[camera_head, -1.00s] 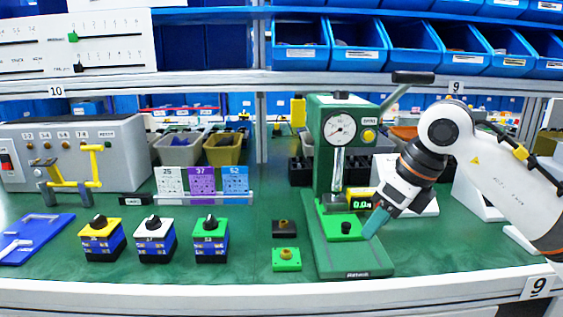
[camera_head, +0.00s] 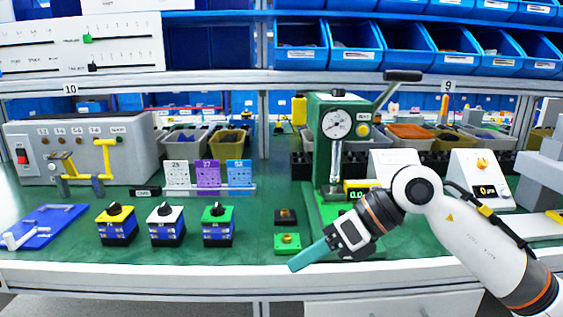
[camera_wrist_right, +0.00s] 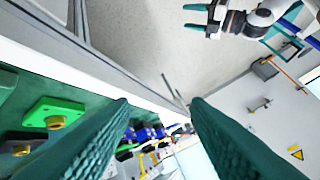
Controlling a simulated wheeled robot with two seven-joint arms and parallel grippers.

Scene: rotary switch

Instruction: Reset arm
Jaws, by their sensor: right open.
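My right gripper (camera_head: 296,264) is at the table's front edge, in front of the green press, apart from the things on the table. In the right wrist view its two teal fingers (camera_wrist_right: 160,115) are spread with nothing held between them. My left gripper (camera_wrist_right: 196,17) shows at the top of the right wrist view, away from the table, its teal fingers apart and empty. Three rotary switches stand in a row on the table: yellow-topped (camera_head: 117,226), white-topped (camera_head: 166,225) and green-topped (camera_head: 217,225), each with a black knob.
The green press (camera_head: 336,130) with a dial and lever stands behind my right gripper. A small green block (camera_head: 287,243) with a brass button sits close to the fingertips. A blue tray (camera_head: 45,228) lies at left. Floor (camera_wrist_right: 150,45) is open before the table.

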